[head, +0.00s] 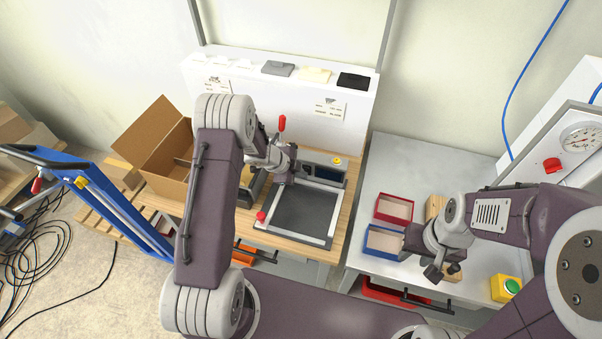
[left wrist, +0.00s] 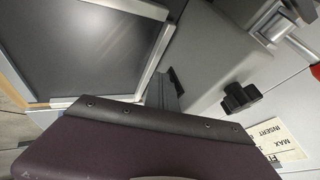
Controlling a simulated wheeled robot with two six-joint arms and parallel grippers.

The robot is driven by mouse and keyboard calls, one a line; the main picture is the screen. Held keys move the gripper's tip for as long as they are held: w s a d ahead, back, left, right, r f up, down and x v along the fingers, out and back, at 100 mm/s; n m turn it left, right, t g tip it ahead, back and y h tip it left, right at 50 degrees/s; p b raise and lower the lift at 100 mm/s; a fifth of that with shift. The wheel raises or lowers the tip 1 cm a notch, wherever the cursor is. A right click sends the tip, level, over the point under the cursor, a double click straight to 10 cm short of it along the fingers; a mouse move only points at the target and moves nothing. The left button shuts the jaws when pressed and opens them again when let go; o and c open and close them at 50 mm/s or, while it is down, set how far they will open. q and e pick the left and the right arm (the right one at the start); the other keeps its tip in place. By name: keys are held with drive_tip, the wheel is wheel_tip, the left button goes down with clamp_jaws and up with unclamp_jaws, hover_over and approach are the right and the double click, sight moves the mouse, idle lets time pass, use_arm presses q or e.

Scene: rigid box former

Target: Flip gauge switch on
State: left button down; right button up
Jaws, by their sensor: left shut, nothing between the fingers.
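A grey unit with a dark display (head: 331,173) and a small yellow part on top stands at the back of the wooden table. I cannot make out a switch on it. A round gauge (head: 581,137) with a red knob (head: 552,165) is on the panel at the far right. My left gripper (head: 287,172) is over the table, left of the display unit, shut and empty; its tips are hard to see. The left wrist view shows a grey housing with a black knob (left wrist: 240,97) close by. My right gripper (head: 442,271) hangs above the right bench; its jaws are unclear.
A dark plate in a metal frame (head: 329,236) lies in front of the unit, with a red knob (head: 261,216) at its left. A red-handled lever (head: 282,123) stands behind. Red (head: 393,208) and blue (head: 384,242) trays and a yellow button box (head: 505,289) are on the right bench.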

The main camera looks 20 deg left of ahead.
use_arm(q)
drive_tip(key=shift+r, duration=0.1)
drive_tip(key=shift+r+p, duration=0.8)
drive_tip(key=shift+r, duration=0.1)
drive_tip(key=shift+f, duration=0.1)
drive_tip(key=shift+s+d, duration=0.1)
